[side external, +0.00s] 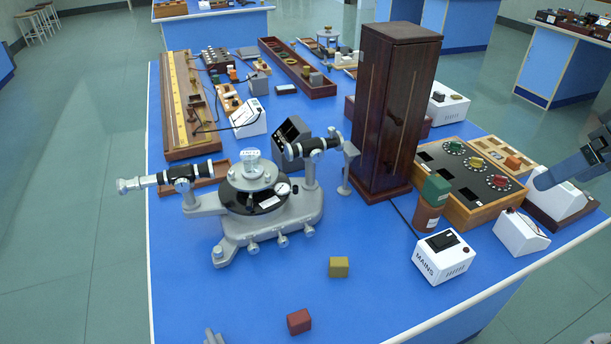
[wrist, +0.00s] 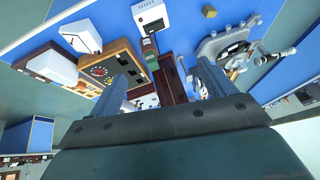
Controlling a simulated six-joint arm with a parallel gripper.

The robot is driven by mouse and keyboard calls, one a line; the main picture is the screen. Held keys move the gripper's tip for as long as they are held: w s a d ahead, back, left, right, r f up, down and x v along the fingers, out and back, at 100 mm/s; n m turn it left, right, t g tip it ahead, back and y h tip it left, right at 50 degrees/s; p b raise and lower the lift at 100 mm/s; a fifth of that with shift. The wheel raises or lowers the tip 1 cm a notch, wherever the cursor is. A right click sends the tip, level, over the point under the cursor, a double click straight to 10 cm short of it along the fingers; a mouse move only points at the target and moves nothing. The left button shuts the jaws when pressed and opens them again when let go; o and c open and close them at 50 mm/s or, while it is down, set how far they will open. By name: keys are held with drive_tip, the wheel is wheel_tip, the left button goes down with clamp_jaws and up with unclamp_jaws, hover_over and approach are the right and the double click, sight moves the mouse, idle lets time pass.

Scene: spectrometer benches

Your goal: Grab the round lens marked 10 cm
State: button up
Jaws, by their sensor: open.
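A small round clear piece with a white label (side external: 250,155) stands upright on top of the grey spectrometer (side external: 265,205) in the side view; its lettering is too small to read, so I cannot tell whether it is the 10 cm lens. The spectrometer also shows upside down at the upper right of the wrist view (wrist: 222,42). My gripper (wrist: 163,62) is open, with nothing visible between its blue-grey fingers. In the side view my gripper's blue end (side external: 575,168) enters at the right edge, well away from the spectrometer.
A tall dark wooden cabinet (side external: 395,105) stands between the spectrometer and my gripper. A wooden box with coloured knobs (side external: 470,170) and a white MAINS box (side external: 443,257) are nearby. Yellow (side external: 339,267) and red (side external: 299,321) blocks lie in front. The blue bench is fairly clear there.

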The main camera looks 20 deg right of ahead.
drive_tip(key=w+a+f+m+g+y, duration=0.2)
drive_tip(key=w+a+f+m+y, duration=0.15)
drive_tip(key=w+a, duration=0.5)
drive_tip(key=w+a+f+m+g+y, duration=0.15)
drive_tip(key=w+a+f, duration=0.25)
drive_tip(key=w+a, duration=0.45)
drive_tip(key=a+f+m+g+y, duration=0.1)
drive_tip(key=a+f+m+y, duration=0.1)
drive_tip(key=a+f+m, duration=0.2)
drive_tip(key=s+a+f+m+g+y, duration=0.1)
drive_tip(key=a+f+m+g+y, duration=0.1)
drive_tip(key=a+f, duration=0.6)
drive_tip(key=a+f+m+g+y, duration=0.2)
drive_tip(key=a+f+m, duration=0.3)
drive_tip(key=a, duration=0.3)
drive_tip(key=shift+s+f+m+g+y, duration=0.3)
drive_tip(key=shift+s+f+y, duration=0.1)
drive_tip(key=shift+f+y, duration=0.15)
drive_tip(key=shift+a, duration=0.1)
drive_tip(key=shift+x, duration=4.2)
drive_tip(key=shift+f, duration=0.15)
